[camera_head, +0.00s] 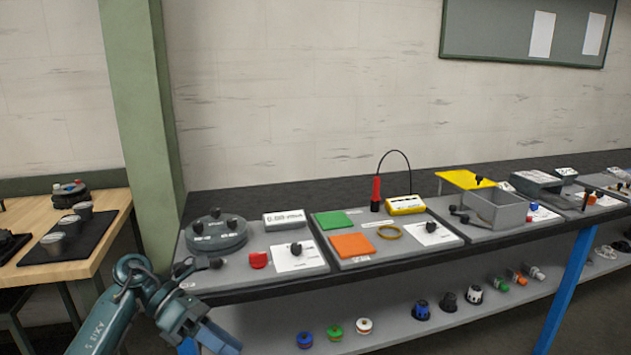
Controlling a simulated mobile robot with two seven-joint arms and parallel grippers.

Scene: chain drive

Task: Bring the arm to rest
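My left arm (150,305) comes in from the lower left, bends at a raised joint and runs down to the right, to the bottom edge of the picture. It is in front of the near left corner of the long grey workbench (235,283). No gripper fingers can be made out on it, and nothing held shows. My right arm and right gripper are not in the picture.
The bench holds a dark round unit (216,232), a red knob (258,260), green (335,220) and orange (352,244) pads, a yellow meter (405,205) and a grey box (495,208). A lower shelf carries several small parts. A wooden table (110,200) stands left, beyond a green post (145,110).

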